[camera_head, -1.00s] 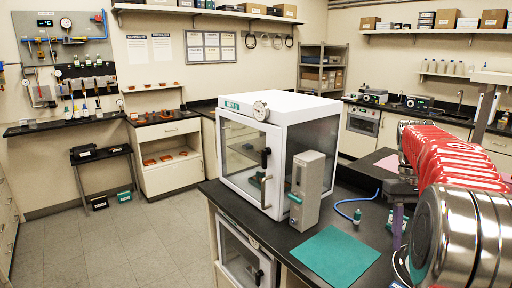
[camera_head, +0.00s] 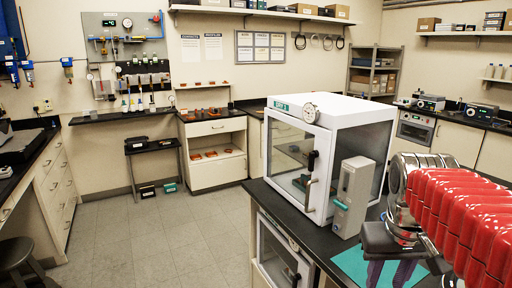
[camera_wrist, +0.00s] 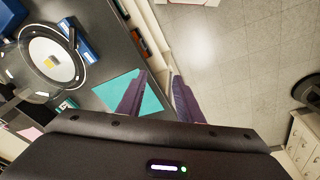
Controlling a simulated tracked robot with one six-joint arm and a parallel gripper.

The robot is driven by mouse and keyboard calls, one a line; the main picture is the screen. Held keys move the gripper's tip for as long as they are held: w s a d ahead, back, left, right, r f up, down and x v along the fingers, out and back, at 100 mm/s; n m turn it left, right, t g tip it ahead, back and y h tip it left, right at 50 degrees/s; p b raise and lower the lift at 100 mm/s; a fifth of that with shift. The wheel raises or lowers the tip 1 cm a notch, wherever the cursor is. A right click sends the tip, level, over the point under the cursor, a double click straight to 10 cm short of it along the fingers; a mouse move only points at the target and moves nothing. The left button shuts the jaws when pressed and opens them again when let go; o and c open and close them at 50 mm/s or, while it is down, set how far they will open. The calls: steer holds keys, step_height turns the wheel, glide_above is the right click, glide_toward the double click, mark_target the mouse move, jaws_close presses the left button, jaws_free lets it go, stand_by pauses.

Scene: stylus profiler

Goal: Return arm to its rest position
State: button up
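My arm, in a red ribbed sleeve with metal joints, reaches in from the right side of the head view. My gripper (camera_head: 388,278) hangs at its end, low in the picture, with its purple fingers pointing down in front of the teal mat (camera_head: 350,262). In the wrist view my gripper (camera_wrist: 160,76) has its two purple fingers apart, with nothing between them. The left finger overlaps the teal mat (camera_wrist: 150,100) in the picture. The fingertips are cut off by the lower edge of the head view.
A white glass-fronted cabinet (camera_head: 345,112) and a grey upright device (camera_head: 355,195) stand on the dark bench close left of my gripper. In the wrist view a round instrument (camera_wrist: 48,62) lies left of the fingers. The floor (camera_head: 150,235) left of the bench is clear.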

steer(key=s+a+f+n+t+y, duration=0.1)
steer(key=s+a+f+t, duration=0.2)
steer(key=a, duration=0.7)
steer(key=s+f, duration=0.2)
steer(key=s, duration=0.2)
steer(key=shift+s+f, duration=0.3)
steer(key=shift+s, duration=0.1)
stand_by(1.3)
